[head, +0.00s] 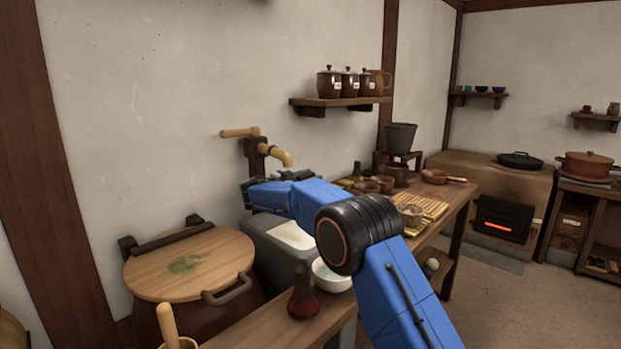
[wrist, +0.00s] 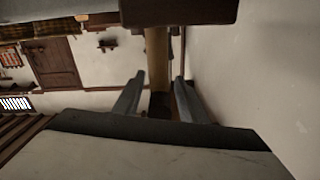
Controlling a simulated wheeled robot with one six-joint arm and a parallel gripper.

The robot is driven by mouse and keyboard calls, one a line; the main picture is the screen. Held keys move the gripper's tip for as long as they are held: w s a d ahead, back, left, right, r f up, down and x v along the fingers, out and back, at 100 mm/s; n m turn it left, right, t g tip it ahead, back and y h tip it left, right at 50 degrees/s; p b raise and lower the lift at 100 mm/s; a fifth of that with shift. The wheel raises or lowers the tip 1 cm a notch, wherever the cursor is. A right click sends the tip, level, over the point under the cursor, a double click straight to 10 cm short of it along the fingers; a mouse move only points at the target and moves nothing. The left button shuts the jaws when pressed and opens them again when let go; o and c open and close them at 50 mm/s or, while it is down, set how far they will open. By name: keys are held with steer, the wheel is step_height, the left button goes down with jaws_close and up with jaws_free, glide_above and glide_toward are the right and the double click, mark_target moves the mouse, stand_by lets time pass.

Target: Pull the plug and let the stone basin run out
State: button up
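The grey stone basin (head: 262,240) stands against the wall below a wooden tap with a tan spout (head: 281,155). A pale patch shows inside it; I cannot tell if this is water. My blue arm covers part of the basin. My gripper (head: 248,193) reaches over the basin's back left, below the tap. In the wrist view my gripper (wrist: 159,78) has its two fingers apart, with nothing clearly held. A tan post-like piece (wrist: 157,55) and a dark piece show beyond the gap. I cannot make out the plug in either view.
A large lidded pot (head: 190,262) stands left of the basin. A workbench (head: 459,197) with bowls and a mat runs right. A shelf (head: 341,102) with jars hangs above.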

steer(key=shift+w+d, duration=0.1)
steer(key=shift+w, duration=0.1)
jaws_close()
steer(key=shift+r, duration=2.1)
jaws_free()
